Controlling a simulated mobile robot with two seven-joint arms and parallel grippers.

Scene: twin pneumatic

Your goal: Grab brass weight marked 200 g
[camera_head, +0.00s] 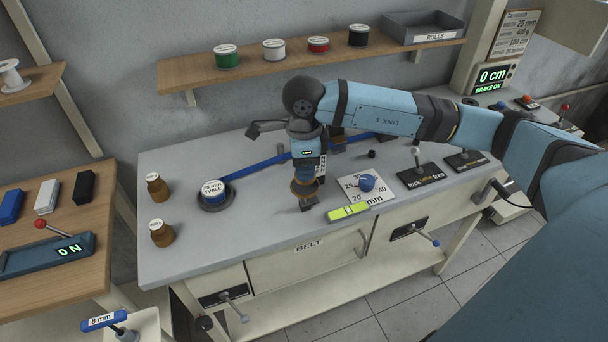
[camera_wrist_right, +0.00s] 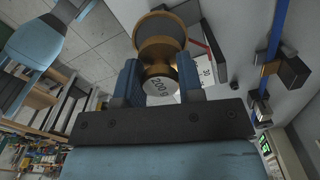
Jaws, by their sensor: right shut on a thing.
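The brass weight marked 200 g (camera_wrist_right: 162,62) is between the blue fingers of my right gripper (camera_wrist_right: 165,88) in the right wrist view. The fingers are shut on its narrow neck, and its labelled top faces the camera. In the head view my right gripper (camera_head: 306,172) points down over the workbench with the brass weight (camera_head: 305,188) under it. A dark block (camera_head: 308,205) shows just below the weight; I cannot tell whether they touch. My left gripper is not in view.
Two brown weights or jars (camera_head: 157,187) (camera_head: 161,233) stand on the bench's left side. A yellow-green level (camera_head: 347,211) and white card (camera_head: 362,190) lie right of the gripper.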

